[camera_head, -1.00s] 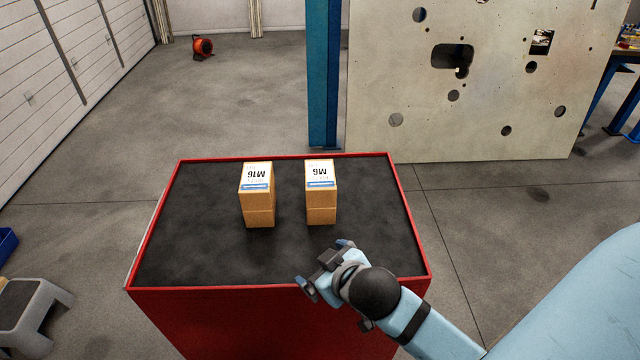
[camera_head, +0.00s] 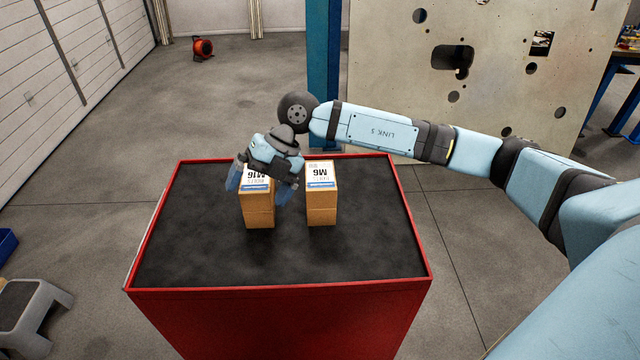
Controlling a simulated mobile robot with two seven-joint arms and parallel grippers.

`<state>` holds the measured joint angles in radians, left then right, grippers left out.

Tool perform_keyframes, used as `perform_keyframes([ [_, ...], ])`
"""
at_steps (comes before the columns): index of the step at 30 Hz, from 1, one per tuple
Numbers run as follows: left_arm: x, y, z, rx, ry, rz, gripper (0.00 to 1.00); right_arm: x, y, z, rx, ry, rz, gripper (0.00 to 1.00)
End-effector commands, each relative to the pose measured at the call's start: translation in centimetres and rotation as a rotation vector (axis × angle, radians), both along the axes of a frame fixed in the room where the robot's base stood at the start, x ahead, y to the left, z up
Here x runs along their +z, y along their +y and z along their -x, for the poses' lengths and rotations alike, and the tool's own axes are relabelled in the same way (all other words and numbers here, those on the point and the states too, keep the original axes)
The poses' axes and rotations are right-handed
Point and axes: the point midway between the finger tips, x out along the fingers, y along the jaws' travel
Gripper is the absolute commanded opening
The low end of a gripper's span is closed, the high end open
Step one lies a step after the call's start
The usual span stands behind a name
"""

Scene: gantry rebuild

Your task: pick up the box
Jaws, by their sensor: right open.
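Two cardboard boxes stand upright on the black top of a red-rimmed cabinet (camera_head: 350,258). The left box (camera_head: 259,212) has a label reading M16, and the right box (camera_head: 322,205) has one reading M6. My right gripper (camera_head: 258,190) is over the left box, its fingers pointing down. One finger is at the box's left side and the other at its right side, between the two boxes. The jaws are open. The gripper hides the back of the left box's top, and I cannot tell whether the fingers touch it. My left gripper is not in view.
The cabinet top is clear in front of the boxes and to their right. A blue post (camera_head: 323,80) and a large panel with holes (camera_head: 400,60) stand behind. A grey step stool (camera_head: 30,300) is at the lower left.

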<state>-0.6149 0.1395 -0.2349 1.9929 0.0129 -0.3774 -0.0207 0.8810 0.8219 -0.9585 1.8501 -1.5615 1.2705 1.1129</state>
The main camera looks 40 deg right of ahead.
Motion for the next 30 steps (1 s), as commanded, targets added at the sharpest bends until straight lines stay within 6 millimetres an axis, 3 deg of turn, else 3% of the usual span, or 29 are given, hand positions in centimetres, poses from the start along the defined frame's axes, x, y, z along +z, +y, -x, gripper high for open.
perform_keyframes([
  [1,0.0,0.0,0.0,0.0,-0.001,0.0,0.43,0.5,-3.7,-1.4,-0.041,0.006,0.155,1.0],
  [3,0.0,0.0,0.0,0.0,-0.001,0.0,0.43,1.0,-8.0,-2.4,-0.103,0.03,0.335,1.0],
  [6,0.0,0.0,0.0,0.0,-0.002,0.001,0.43,2.1,-12.6,-3.2,-0.184,0.057,0.515,1.0],
  [9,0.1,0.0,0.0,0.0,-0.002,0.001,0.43,2.8,-15.1,-3.5,-0.235,0.074,0.609,1.0],
  [13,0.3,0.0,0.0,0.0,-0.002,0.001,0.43,1.8,-16.0,-3.5,-0.253,0.085,0.644,1.0],
  [22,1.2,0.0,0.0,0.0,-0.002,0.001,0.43,-3.9,-15.9,-3.5,-0.249,0.084,0.639,1.0],
  [30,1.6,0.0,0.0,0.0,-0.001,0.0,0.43,-6.0,-16.0,-3.5,-0.249,0.082,0.637,1.0],
])
